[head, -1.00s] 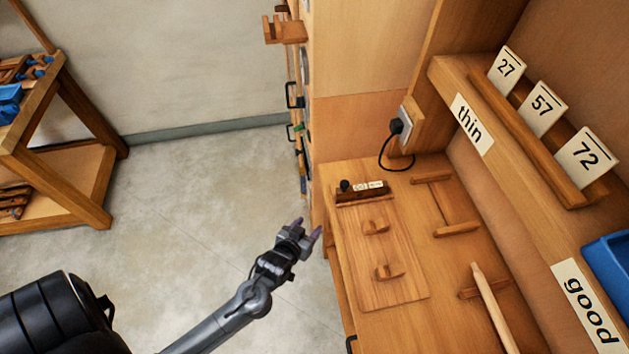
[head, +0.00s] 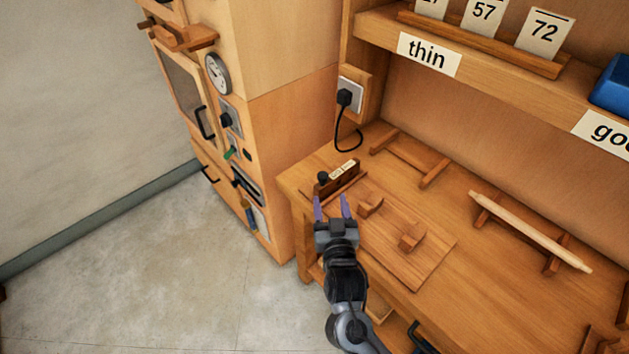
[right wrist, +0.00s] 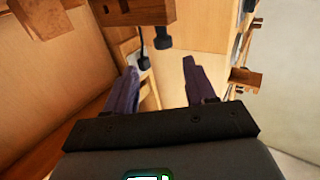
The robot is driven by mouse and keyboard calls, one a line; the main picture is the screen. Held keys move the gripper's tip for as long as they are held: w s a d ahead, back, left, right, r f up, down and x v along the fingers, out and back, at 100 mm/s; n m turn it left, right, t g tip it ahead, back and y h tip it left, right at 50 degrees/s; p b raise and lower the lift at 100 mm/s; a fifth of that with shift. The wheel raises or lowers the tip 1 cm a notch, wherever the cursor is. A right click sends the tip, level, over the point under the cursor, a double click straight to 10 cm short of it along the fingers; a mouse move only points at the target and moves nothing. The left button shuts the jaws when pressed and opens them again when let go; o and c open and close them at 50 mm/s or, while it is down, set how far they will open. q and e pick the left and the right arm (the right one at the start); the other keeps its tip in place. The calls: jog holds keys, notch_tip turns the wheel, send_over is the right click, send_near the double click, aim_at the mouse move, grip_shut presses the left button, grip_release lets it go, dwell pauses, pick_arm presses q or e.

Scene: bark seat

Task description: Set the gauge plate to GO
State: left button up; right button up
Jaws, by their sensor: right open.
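The gauge plate appears to be the small dark wooden block (head: 346,184) with a black knob (head: 323,177) and a white label (head: 343,169). It sits at the back left of a flat wooden board on the bench; the label's words are too small to read. My right gripper (head: 331,204) is open and empty, its two purple fingers pointing at the block from the front, seemingly just short of it. In the right wrist view the block (right wrist: 135,12) and its knob (right wrist: 162,37) show at the top, beyond the open fingers (right wrist: 161,75). My left gripper is out of view.
A pale rod (head: 530,230) lies across supports on the right. A socket with a black plug (head: 345,97) is behind. A cabinet with a dial (head: 217,73) and switches stands left.

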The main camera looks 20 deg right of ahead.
aim_at(324, 180)
jog(key=w, duration=0.3)
jog(key=w+b, duration=0.1)
jog(key=w, duration=0.2)
jog(key=w+d+b, duration=0.1)
jog(key=w, duration=0.2)
jog(key=shift+d+f, duration=0.1)
jog(key=shift+w+d, duration=0.1)
jog(key=shift+w, duration=0.35)
grip_shut()
